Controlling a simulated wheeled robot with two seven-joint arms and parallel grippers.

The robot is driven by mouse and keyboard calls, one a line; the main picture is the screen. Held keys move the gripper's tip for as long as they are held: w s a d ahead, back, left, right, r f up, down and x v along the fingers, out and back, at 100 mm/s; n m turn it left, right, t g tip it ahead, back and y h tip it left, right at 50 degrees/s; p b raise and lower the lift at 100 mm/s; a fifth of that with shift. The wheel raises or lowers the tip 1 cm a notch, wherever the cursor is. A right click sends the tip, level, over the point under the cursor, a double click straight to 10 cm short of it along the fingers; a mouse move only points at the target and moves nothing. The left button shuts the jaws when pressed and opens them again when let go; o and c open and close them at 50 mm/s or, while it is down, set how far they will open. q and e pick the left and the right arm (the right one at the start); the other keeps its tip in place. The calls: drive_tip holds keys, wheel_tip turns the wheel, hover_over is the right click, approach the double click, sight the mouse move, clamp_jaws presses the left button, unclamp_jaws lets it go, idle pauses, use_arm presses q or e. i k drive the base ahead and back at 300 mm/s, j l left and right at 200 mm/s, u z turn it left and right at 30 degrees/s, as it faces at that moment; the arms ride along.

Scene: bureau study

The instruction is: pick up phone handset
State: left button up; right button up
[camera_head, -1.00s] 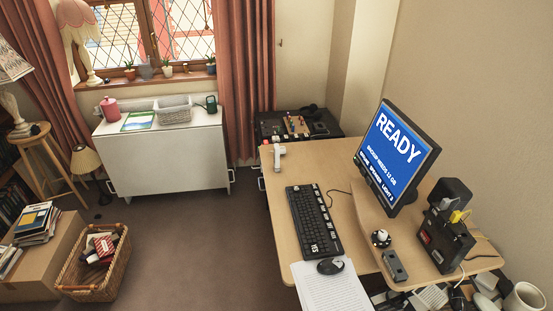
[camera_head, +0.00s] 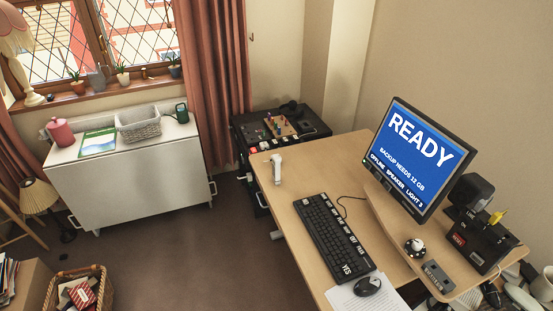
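I cannot make out a phone handset for certain. A small white upright object (camera_head: 277,168) with a rounded top stands near the far left edge of the wooden desk (camera_head: 300,180); its exact nature is unclear. A dark shape (camera_head: 290,106) lies at the back of the black cabinet (camera_head: 245,133) beyond the desk, too small to identify. Neither of my grippers shows in the head view.
The desk holds a black keyboard (camera_head: 333,235), a mouse (camera_head: 367,286) on paper and a monitor (camera_head: 420,155) on a raised shelf. A white side cabinet (camera_head: 130,185) stands under the window. A wicker basket (camera_head: 98,287) is at lower left. Floor between is clear.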

sight(275, 161)
drive_tip(key=i+j+z, duration=0.55)
drive_tip(key=j, duration=0.3)
drive_tip(key=i+j+z, duration=0.35)
drive_tip(key=j, duration=0.4)
drive_tip(key=i+j+z, duration=0.15)
drive_tip(key=j, duration=0.2)
